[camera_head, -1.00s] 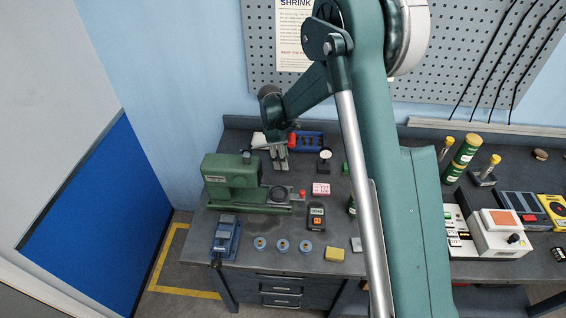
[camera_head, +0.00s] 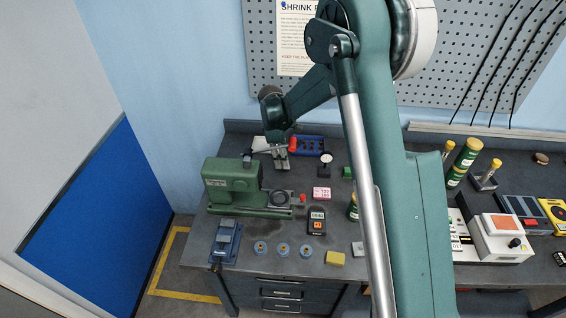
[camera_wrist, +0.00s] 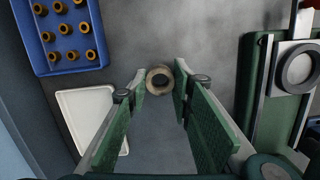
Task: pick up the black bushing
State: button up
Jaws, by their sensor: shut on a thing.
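My gripper (camera_wrist: 162,80) points down at the bench, and its fingers are shut on a small ring-shaped bushing (camera_wrist: 160,88). The bushing sits between the two fingertips in the wrist view, with its round hole facing the camera. It looks dark brown to tan there rather than clearly black. In the head view my gripper (camera_head: 282,167) is over the back left of the bench, behind the green press (camera_head: 232,181). The bushing is too small to make out in that view. Its height above the bench is hard to judge.
A blue tray (camera_wrist: 47,63) holds several brown-orange rings, upper left in the wrist view. A white tray (camera_wrist: 79,101) lies just left of my fingers. The green press (camera_wrist: 257,95) stands to the right. Meters, blue spools and a yellow block (camera_head: 335,258) occupy the bench front.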

notch_tip(320, 180, up, 9)
jog(key=shift+f, duration=0.2)
